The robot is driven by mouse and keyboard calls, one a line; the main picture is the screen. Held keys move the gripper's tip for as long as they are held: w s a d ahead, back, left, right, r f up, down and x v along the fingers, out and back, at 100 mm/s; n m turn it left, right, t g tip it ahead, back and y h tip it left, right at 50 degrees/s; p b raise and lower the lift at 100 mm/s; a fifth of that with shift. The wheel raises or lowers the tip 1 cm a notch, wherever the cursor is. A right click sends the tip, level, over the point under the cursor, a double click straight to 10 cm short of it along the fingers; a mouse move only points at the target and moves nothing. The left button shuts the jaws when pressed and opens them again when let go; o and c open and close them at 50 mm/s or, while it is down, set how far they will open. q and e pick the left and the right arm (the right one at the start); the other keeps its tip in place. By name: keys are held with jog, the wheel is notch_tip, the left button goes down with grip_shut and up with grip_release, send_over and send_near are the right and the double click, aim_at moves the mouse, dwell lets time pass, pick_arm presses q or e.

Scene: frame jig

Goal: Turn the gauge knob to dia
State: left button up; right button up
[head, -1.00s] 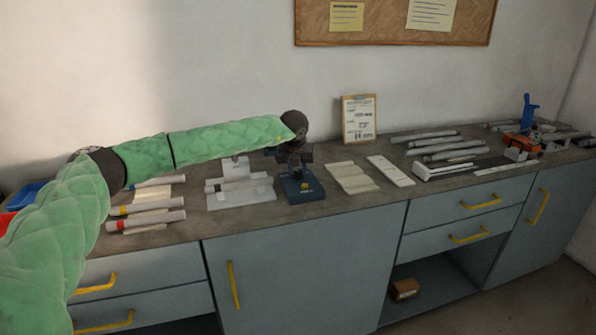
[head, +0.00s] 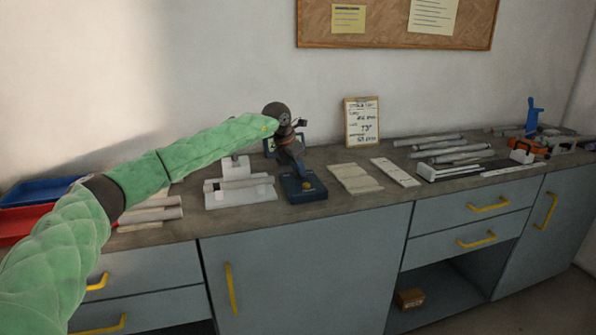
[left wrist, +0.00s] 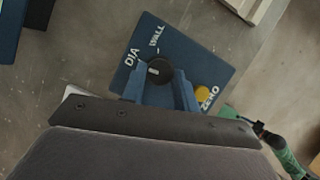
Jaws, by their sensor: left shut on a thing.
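The gauge (head: 305,194) has a dark blue base with a yellow button and stands on the worktop in the head view. In the left wrist view its blue plate (left wrist: 208,54) bears the words DIA, WALL and ZERO. The black knob (left wrist: 156,72) has a short white mark; I cannot clearly tell which word it faces. My left gripper (head: 291,155) is tilted down over the gauge, shut on the knob. Its fingers (left wrist: 160,90) lie at the knob's near edge in the left wrist view.
A white stand (head: 240,192) holding a grey tube is just left of the gauge. Pale sheets (head: 355,178) lie to its right, and a clipboard (head: 362,122) leans on the wall. Several tubes (head: 455,150) lie farther right. Blue (head: 40,191) and red (head: 22,223) trays sit at the left.

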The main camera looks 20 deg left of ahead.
pick_arm(q)
jog(key=shift+a+m, duration=0.1)
jog(key=shift+m, duration=0.7)
pick_arm(e)
jog(key=shift+a+f, duration=0.1)
jog(key=shift+f, duration=0.95)
pick_arm(q)
jog(key=o, duration=1)
jog(key=shift+c, duration=0.2)
